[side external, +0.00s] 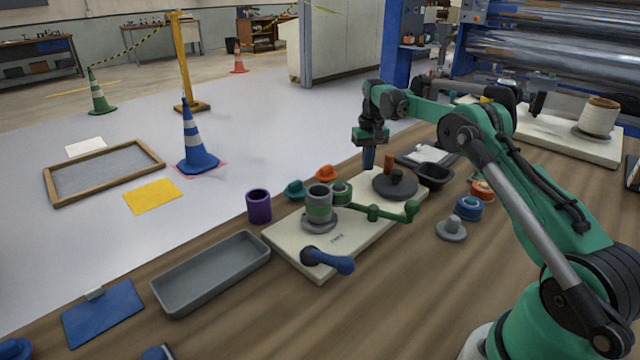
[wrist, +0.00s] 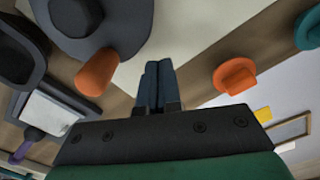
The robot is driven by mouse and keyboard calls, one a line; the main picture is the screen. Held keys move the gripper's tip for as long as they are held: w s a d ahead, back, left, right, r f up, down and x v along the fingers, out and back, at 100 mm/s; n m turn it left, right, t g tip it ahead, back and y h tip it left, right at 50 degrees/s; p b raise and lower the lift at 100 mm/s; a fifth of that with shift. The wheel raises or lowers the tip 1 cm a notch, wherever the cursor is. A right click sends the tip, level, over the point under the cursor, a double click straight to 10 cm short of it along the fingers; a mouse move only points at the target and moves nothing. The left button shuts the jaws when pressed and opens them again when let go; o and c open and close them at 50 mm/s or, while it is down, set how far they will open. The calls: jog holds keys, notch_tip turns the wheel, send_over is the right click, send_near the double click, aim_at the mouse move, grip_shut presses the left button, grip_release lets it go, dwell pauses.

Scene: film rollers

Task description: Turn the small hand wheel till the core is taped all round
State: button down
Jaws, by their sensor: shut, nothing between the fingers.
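The small hand wheel (side external: 402,190) is a dark grey disc with an upright orange peg (side external: 389,160), at the far end of a cream board (side external: 350,241). A grey core (side external: 319,192) stands upright on a round base near the board's middle, with a green tape band around its visible side; its far side is hidden. A green arm with a roller (side external: 341,192) is beside the core. My gripper (side external: 369,167) is shut and empty, pointing down, left of the peg and apart from it. In the wrist view, the peg (wrist: 105,68) is left of my shut fingers (wrist: 158,68).
A blue crank handle (side external: 330,261) is at the board's near end. A black bowl (side external: 434,176) stands right of the wheel. An orange knob (side external: 325,174) and purple cup (side external: 258,206) are on the left, and a grey tray (side external: 212,272) is nearer.

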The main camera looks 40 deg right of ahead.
jog(key=shift+a, duration=0.15)
jog(key=shift+w+a, duration=0.25)
jog(key=shift+a, duration=0.4)
grip_release()
notch_tip(320, 180, up, 7)
dwell(1.0)
jog(key=shift+a+r, duration=0.1)
